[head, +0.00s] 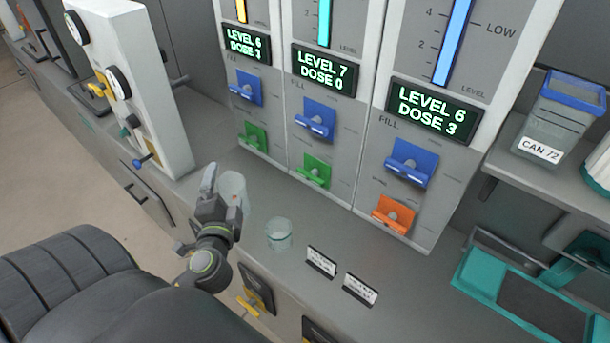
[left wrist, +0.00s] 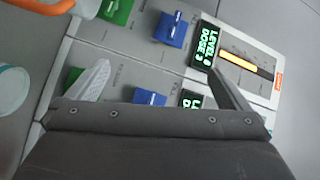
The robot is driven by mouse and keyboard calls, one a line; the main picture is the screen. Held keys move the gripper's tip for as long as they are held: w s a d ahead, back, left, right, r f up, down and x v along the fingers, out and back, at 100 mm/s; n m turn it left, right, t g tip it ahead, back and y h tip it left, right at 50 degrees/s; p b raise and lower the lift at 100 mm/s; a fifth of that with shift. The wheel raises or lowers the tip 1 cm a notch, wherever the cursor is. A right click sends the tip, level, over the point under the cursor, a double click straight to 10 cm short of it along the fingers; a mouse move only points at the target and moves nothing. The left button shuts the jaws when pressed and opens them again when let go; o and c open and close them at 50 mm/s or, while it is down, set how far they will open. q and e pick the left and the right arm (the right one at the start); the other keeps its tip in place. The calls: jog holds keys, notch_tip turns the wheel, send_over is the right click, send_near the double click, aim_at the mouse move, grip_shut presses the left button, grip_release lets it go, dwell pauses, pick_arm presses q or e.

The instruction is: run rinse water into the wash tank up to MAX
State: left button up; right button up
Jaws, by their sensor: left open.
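Three tank panels stand side by side, and I cannot tell which is the wash tank. Displays read LEVEL 6 DOSE 3 on the left (head: 247,45), LEVEL 7 DOSE 0 in the middle (head: 325,71), LEVEL 6 DOSE 3 on the right (head: 433,108). Each has a blue FILL lever: left (head: 248,88), middle (head: 316,118), right (head: 410,162). Below are two green levers (head: 254,136) (head: 316,169) and an orange one (head: 393,215). My left gripper (head: 222,196) is open and empty before the left panel. The left wrist view shows blue levers (left wrist: 170,28) beyond its fingers. MAX marks are not visible.
Two label cards (head: 321,262) (head: 360,289) stand nearby. A gauge column (head: 145,95) is left; a bin marked CAN 72 (head: 553,125) and teal tray (head: 475,272) are right.

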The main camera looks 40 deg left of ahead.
pick_arm(q)
jog(key=w+d+r+m+t+h, duration=0.4)
jog(key=w+m+t+h, duration=0.15)
jog(key=m, duration=0.55)
jog(key=m+g+h, duration=0.6)
jog(key=m, duration=1.2)
send_near(308, 178)
jog(key=b+x, duration=0.1)
jog(key=x, duration=0.7)
jog(key=shift+w, duration=0.2)
jog(key=shift+m+h, duration=0.25)
jog(key=shift+m, duration=0.05)
jog(key=shift+r, duration=0.1)
jog(key=c, duration=0.7)
